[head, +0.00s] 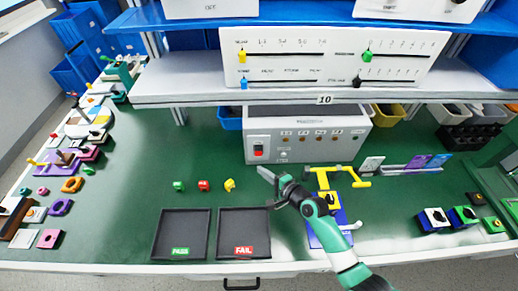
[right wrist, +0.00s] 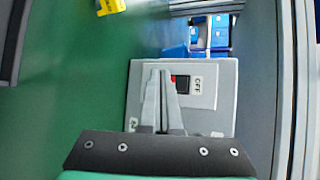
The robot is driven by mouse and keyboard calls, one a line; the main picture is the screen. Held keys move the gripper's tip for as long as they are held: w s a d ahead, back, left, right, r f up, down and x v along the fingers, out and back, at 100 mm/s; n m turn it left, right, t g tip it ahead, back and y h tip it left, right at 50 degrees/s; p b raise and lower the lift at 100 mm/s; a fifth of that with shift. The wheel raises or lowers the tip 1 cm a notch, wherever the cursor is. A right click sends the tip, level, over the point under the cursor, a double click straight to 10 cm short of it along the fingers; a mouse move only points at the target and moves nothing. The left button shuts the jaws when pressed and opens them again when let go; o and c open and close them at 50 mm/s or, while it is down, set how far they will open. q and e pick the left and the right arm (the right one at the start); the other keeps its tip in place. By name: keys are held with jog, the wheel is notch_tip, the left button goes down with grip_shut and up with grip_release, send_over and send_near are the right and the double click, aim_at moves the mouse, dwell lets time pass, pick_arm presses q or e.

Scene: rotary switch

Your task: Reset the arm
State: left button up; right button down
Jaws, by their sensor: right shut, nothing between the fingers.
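My right arm reaches in from the lower right in the head view. Its right gripper (head: 268,175) is shut and empty, above the green table in front of the grey control box (head: 310,135). In the right wrist view the two fingers (right wrist: 160,75) are together, and they overlap the panel of the control box (right wrist: 222,128) in the picture. The red and black switch (right wrist: 180,82) shows just right of the fingertips, with a label beside it. In the head view the switch (head: 258,150) is on the left of the box front. My left gripper is not in view.
Two black trays, PASS (head: 160,236) and FAIL (head: 260,218), lie at the front. Small green (head: 178,186), red (head: 204,185) and yellow (head: 229,185) pieces stand behind them. A yellow-handled blue fixture (head: 325,238) stands by my right arm. A white shelf (head: 200,85) overhangs the back.

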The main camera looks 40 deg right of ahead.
dwell(0.3)
jog(key=w+a+r+n+t+y, duration=0.15)
jog(key=a+r, duration=0.25)
jog(key=r, duration=0.7)
jog(key=w+a+r+n+t+y, duration=0.1)
jog(key=w+a+r+n+t, duration=0.25)
jog(key=r, duration=0.85)
jog(key=w+a+r+n+t+y, duration=0.2)
jog(key=a+r, duration=0.3)
jog(key=r, duration=0.6)
jog(key=s+a+r+n+t+y, duration=0.15)
jog(key=s+r+n, duration=0.25)
jog(key=r, duration=0.5)
jog(key=s+a+r+n+t+y, duration=0.1)
jog(key=s+a+r+n+t, duration=0.25)
jog(key=r, duration=0.65)
jog(key=s+d+r+n+t+h, duration=0.2)
jog(key=s+r+n+h, duration=0.35)
jog(key=s, duration=0.75)
notch_tip(320, 180, up, 34)
jog(key=w+n+y+p, duration=0.1)
jog(key=n+p, duration=0.1)
jog(key=p, duration=3)
jog(key=shift+w+d+r+g+p, duration=0.15)
jog(key=shift+w+d+g+p, duration=0.1)
jog(key=shift+g+p, duration=0.15)
